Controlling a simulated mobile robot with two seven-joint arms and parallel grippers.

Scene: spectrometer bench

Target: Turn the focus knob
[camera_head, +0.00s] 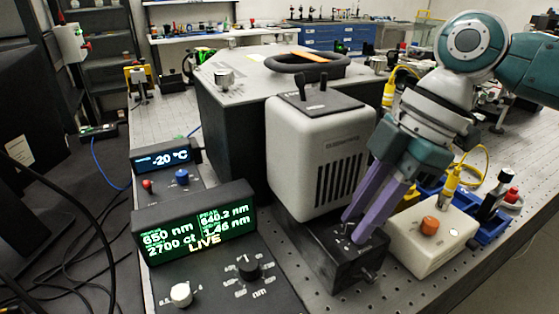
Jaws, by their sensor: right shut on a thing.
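My right gripper (354,226), with purple fingers, reaches down from the upper right. Its fingertips are shut on a small part on top of a black block (338,262), which I take to be the focus knob. The knob itself is mostly hidden by the fingers. The black block stands in front of a white, slotted housing (316,158). A lit display (195,228) at the left reads 650 nm, 2700 ct, peak 640.2 nm and LIVE. My left gripper is not in view.
A white box with an orange knob (430,225) stands close right of the black block. A panel with a black dial (248,267) and a white knob (181,294) lies in front left. A smaller display (163,159) reads -20 °C. A blue tray (490,232) is at right.

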